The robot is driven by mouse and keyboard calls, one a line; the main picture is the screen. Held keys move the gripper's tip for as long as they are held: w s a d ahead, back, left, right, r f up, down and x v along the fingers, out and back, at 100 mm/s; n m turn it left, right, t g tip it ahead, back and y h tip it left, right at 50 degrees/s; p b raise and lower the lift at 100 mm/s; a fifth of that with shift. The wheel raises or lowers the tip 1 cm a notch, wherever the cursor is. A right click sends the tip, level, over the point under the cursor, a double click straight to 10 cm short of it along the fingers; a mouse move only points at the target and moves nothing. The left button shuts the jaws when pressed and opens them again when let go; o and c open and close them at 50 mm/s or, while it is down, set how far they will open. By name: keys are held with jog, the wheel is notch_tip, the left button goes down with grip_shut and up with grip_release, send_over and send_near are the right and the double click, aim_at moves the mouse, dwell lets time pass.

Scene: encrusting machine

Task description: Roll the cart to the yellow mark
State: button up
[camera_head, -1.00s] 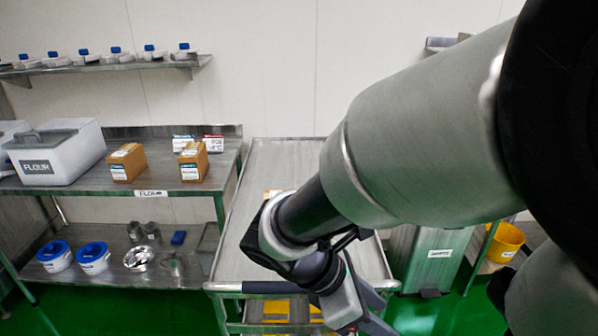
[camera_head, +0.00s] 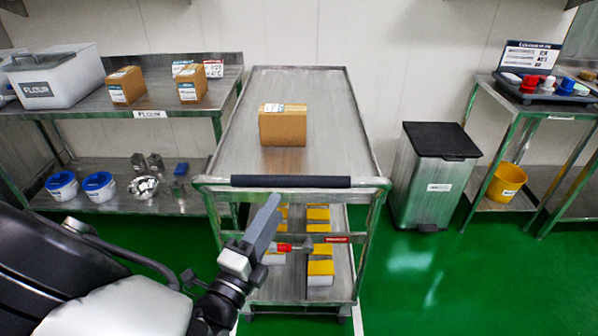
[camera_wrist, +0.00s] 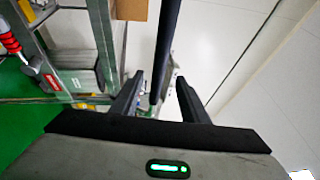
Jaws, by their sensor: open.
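The steel cart (camera_head: 237,130) stands in the middle of the head view, its push handle with a black grip (camera_head: 290,181) facing me. A cardboard box (camera_head: 283,127) sits on its top, and several yellow-and-white boxes (camera_head: 320,272) are on its lower shelf. My gripper (camera_head: 269,208) is just below and in front of the grip in the head view. In the wrist view the open fingers (camera_wrist: 160,92) stand on either side of the dark handle bar (camera_wrist: 166,45). I cannot tell if they touch it. No yellow floor mark shows.
A steel table with a flour bin (camera_head: 60,78) and boxes stands close at the cart's left. A grey pedal bin (camera_head: 434,180) is at its right, then a table (camera_head: 540,107) with a yellow bucket (camera_head: 506,183) below. Green floor (camera_head: 430,285) is clear at front right.

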aim_at(297, 183)
jog(key=b+x, duration=0.2)
jog(key=x, duration=1.1)
jog(key=shift+w+d, duration=0.15)
jog(key=shift+w, duration=0.05)
jog(key=shift+c, duration=0.3)
grip_shut()
